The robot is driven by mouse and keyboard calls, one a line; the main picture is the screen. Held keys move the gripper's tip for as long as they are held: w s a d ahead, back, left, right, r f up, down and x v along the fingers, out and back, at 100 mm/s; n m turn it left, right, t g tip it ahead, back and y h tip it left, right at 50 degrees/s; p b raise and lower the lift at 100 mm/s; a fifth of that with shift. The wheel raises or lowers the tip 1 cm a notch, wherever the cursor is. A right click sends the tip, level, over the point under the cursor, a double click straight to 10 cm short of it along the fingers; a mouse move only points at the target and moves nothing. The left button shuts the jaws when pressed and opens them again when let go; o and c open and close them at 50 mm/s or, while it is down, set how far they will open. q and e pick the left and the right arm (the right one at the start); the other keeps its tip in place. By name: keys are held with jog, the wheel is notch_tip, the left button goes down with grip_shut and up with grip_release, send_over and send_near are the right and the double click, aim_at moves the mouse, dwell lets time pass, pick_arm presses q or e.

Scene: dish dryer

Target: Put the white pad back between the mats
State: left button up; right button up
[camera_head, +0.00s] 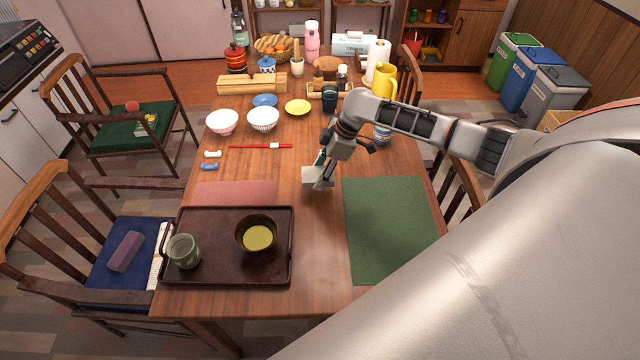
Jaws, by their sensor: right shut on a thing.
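The white pad (311,176) is a small pale piece at the fingertips of my right gripper (322,178), which is shut on it. The gripper hides part of the pad, and I cannot tell whether the pad touches the table. It is between the pink mat (235,190) on the left and the green mat (390,225) on the right, near their far edges. The pink mat is partly covered by a dark tray (215,270). My left gripper is not in view.
The tray holds a green cup (183,250) and a dark bowl (257,236). Red chopsticks (255,146) and two white bowls (263,119) lie farther back. A dark cup (329,97) and yellow pitcher (384,82) stand beyond my arm. Bare wood (318,235) separates the tray and green mat.

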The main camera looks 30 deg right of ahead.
jog(key=shift+f, duration=2.3)
jog(key=shift+f+b, duration=0.1)
jog(key=shift+b, duration=0.2)
jog(key=o, duration=1)
jog(key=p+v, duration=0.1)
jog(key=v, duration=1.1)
jog(key=shift+a, duration=0.1)
